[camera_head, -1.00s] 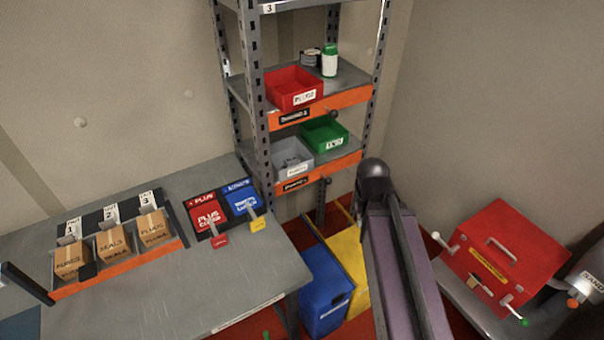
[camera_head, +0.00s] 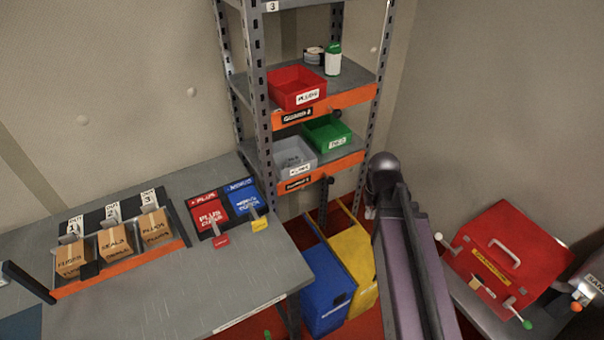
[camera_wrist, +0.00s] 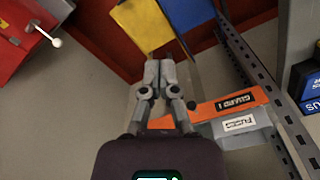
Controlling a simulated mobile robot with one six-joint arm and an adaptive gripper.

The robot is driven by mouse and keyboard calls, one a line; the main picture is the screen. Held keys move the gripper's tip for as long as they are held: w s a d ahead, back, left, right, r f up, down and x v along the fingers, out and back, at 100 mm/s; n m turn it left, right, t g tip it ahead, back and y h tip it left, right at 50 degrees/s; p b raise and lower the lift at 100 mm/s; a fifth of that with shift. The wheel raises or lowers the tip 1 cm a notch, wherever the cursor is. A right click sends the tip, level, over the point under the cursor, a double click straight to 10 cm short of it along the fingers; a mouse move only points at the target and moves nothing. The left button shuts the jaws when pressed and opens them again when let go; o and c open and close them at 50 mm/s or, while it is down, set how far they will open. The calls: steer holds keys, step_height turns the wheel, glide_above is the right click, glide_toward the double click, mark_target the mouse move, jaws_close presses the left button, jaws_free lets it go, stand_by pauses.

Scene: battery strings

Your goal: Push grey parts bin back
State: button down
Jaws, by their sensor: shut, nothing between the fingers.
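The grey parts bin (camera_head: 301,170) sits on the lower orange-edged shelf (camera_head: 343,165), left of the green bin (camera_head: 327,134). Its labelled front is close to the shelf's front edge; I cannot tell whether it overhangs. In the wrist view the grey bin (camera_wrist: 243,138) is at the lower right, by the orange shelf edge (camera_wrist: 205,112). My gripper (camera_wrist: 158,66) is shut and empty, its fingertips left of the bin in that picture and apart from it. In the head view my arm is right of the shelf and mostly hides the gripper.
A red bin (camera_head: 297,88) and a green-capped bottle (camera_head: 333,60) stand on the shelf above. Shelf posts (camera_head: 262,125) flank the bins. Blue (camera_head: 325,290) and yellow (camera_head: 352,262) containers stand below. A workbench (camera_head: 190,300) is at left, a red toolbox (camera_head: 508,255) at right.

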steer(key=w+a+r+n+t+y, duration=0.1)
steer(key=w+a+n, duration=0.4)
steer(key=w+a, duration=1.2)
steer(key=shift+a+r+t+p, duration=0.2)
steer(key=shift+a+t+p, duration=0.1)
steer(key=shift+t, duration=0.5)
steer(key=shift+w+f, duration=0.1)
steer(key=shift+w, duration=0.05)
steer(key=w+a+f+b, duration=0.1)
steer(key=f+b, duration=0.2)
steer(key=w+f+b, duration=0.2)
steer(key=f+b, duration=0.1)
steer(key=w+a+f+b, duration=0.1)
steer(key=w+f+b, duration=0.1)
steer(key=f+b, duration=0.1)
steer(key=shift+a+f+b, duration=0.2)
steer(key=shift+a+b, duration=0.1)
steer(key=shift+w+a, duration=0.4)
steer(key=shift+w, duration=0.1)
